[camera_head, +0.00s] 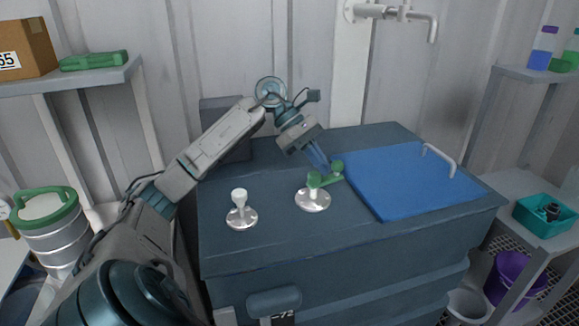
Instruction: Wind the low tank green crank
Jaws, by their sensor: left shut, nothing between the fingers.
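The green crank (328,180) sits on a round white base (312,201) on top of the dark blue low tank (270,245). Its arm points right, with a round green knob (337,166) at its end. My left gripper (326,171) comes down from the upper left, tilted, with its fingertips right beside the knob. The fingers are shut with nothing between them. I cannot tell whether they touch the knob. My right gripper is not in view.
A white valve post (240,203) stands on the tank left of the crank. A blue lid (405,181) with a pale handle (438,158) covers the tank's right side. A shelf (75,78) with a box (27,47) is at left. A steel can (50,225) stands lower left.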

